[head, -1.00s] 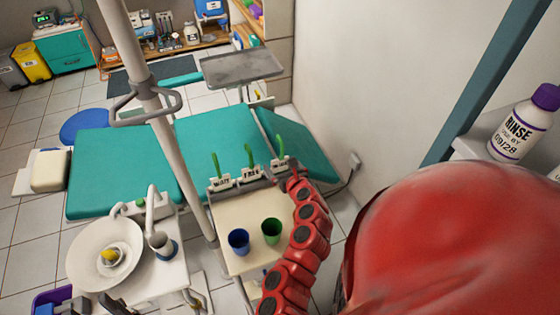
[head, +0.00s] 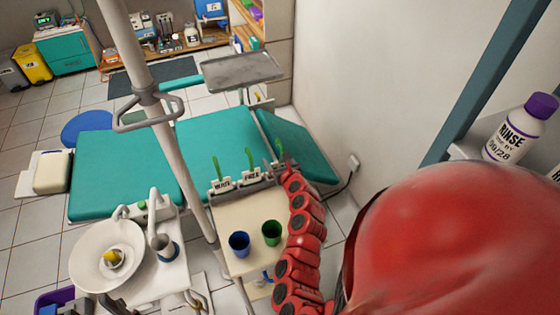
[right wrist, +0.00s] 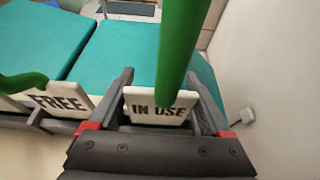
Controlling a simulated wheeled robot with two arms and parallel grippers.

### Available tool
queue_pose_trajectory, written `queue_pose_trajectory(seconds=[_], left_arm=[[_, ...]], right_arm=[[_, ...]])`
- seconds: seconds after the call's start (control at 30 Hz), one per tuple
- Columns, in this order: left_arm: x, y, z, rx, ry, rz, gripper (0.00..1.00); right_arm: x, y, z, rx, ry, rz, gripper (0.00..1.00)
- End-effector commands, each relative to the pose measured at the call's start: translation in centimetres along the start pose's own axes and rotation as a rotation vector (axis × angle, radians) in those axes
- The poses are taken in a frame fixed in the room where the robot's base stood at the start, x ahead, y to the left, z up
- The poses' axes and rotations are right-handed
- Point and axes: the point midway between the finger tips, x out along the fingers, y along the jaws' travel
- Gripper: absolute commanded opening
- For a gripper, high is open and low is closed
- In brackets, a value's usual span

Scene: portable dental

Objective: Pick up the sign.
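A white sign reading "IN USE" (right wrist: 157,107) with a thick green upright handle (right wrist: 183,40) stands between the fingers of my right gripper (right wrist: 161,78) in the right wrist view. One finger is on each side of it; I see no clear grip on it. In the head view my right gripper (head: 279,168) is at the right end of the sign row and largely hides this sign. A "FREE" sign (head: 251,174) stands to its left; it also shows in the right wrist view (right wrist: 62,103). Another sign (head: 222,185) stands further left. My left gripper is not in view.
The signs stand in a grey rack at the back of a cream cart top (head: 246,217) with a blue cup (head: 239,241) and a green cup (head: 271,232). A teal dental chair (head: 222,145) lies behind. A pole (head: 170,140) is to the left, a wall (head: 380,80) to the right.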

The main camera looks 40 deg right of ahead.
Motion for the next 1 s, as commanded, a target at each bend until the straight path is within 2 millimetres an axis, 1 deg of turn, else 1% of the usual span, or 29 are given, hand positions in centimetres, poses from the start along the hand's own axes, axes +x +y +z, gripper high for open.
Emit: queue_pose_trajectory(seconds=[0.03,0.07,0.1,0.17,0.3,0.53,0.67,0.87,1.0], left_arm=[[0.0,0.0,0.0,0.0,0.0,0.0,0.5],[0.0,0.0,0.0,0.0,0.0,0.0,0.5],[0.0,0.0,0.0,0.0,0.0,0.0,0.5],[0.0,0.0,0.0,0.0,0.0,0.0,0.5],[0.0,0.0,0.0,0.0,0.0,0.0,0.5],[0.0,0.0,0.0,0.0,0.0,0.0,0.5],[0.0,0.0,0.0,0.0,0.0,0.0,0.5],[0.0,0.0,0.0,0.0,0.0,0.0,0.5],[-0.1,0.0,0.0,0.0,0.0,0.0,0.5]], right_arm=[[0.0,0.0,0.0,0.0,0.0,0.0,0.71],[0.0,0.0,0.0,0.0,0.0,0.0,0.66],[0.0,0.0,0.0,0.0,0.0,0.0,0.59],[0.0,0.0,0.0,0.0,0.0,0.0,0.48],[0.0,0.0,0.0,0.0,0.0,0.0,0.23],[0.0,0.0,0.1,0.0,0.0,0.0,0.22],[-0.2,0.0,0.6,-0.002,-0.003,-0.001,0.22],[-1.1,0.0,2.6,0.002,-0.003,-0.001,0.22],[-1.9,0.0,4.7,0.002,-0.004,0.0,0.22]])
